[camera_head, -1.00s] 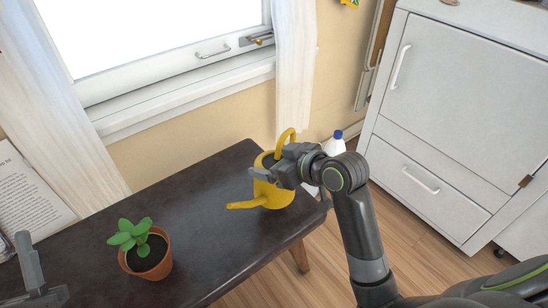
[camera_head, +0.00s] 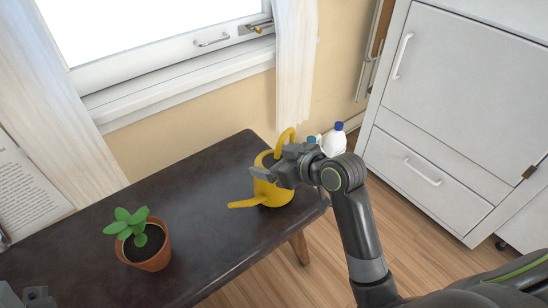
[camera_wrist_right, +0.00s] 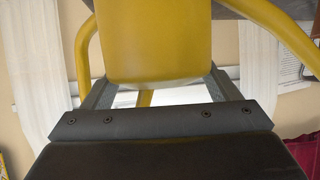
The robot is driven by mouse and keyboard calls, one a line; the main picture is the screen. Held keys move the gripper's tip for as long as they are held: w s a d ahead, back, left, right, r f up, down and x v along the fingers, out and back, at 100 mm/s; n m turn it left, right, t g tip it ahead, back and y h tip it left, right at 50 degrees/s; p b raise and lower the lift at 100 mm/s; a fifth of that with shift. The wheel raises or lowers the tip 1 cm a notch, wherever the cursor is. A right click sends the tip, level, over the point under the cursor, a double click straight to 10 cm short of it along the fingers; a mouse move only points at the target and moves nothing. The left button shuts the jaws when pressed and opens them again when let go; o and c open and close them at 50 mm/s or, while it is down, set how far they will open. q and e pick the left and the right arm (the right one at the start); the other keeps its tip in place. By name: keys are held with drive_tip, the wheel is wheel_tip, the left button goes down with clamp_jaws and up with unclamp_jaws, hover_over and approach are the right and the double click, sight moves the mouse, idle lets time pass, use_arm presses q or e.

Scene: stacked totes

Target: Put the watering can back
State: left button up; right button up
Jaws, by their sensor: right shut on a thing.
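The yellow watering can (camera_head: 270,192) stands upright at the right end of the dark table (camera_head: 215,198). Its spout points left and its handle loop rises at the back. My right gripper (camera_head: 268,174) is shut on the can's body from the right. In the right wrist view the can's yellow body (camera_wrist_right: 155,45) fills the space between the fingers. My left gripper (camera_head: 38,297) shows only partly at the bottom left corner; its jaws are not clear. Whether the can's base touches the table is hard to tell.
A potted plant (camera_head: 147,250) stands on the table to the left of the can. White bottles with blue caps (camera_head: 335,140) stand behind the right arm. A white cabinet (camera_head: 455,90) is at the right. The table between plant and can is clear.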

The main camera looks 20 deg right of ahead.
drive_tip(key=shift+f, duration=1.05)
drive_tip(key=shift+f, duration=0.1)
drive_tip(key=o, duration=1.4)
drive_tip(key=shift+f, duration=0.1)
drive_tip(key=shift+o, duration=0.2)
